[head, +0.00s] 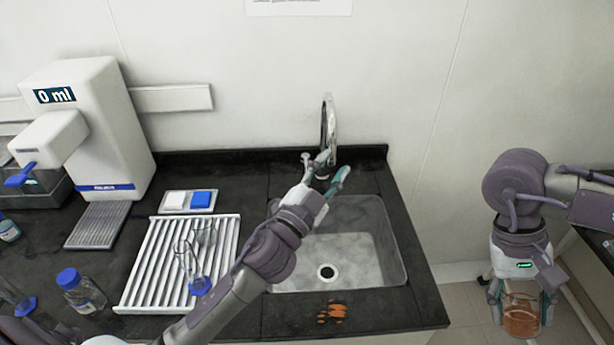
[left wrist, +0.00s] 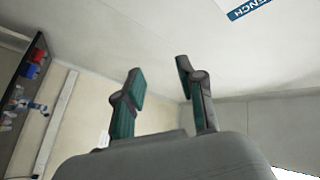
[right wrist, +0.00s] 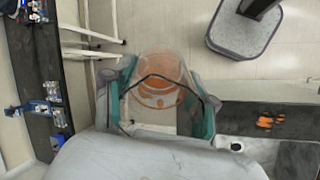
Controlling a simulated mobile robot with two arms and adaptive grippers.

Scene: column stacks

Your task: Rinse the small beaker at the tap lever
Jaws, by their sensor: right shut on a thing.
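The small beaker (head: 521,318) is clear glass with orange-brown liquid in it. My right gripper (head: 522,297) is shut on it, to the right of the counter and over the floor. The beaker (right wrist: 158,85) also shows between the fingers in the right wrist view. The chrome tap (head: 330,120) stands behind the sink (head: 345,245). My left gripper (head: 324,170) is open at the tap's base, with its fingers apart. In the left wrist view nothing sits between the fingers (left wrist: 160,90). The tap lever is hard to make out behind the gripper.
Orange spots (head: 331,313) mark the counter's front edge. A white drying rack (head: 160,265) with glassware stands left of the sink. A dispenser (head: 100,130) reading 0 ml and a blue-capped bottle (head: 82,290) are further left. My left arm crosses the sink's left side.

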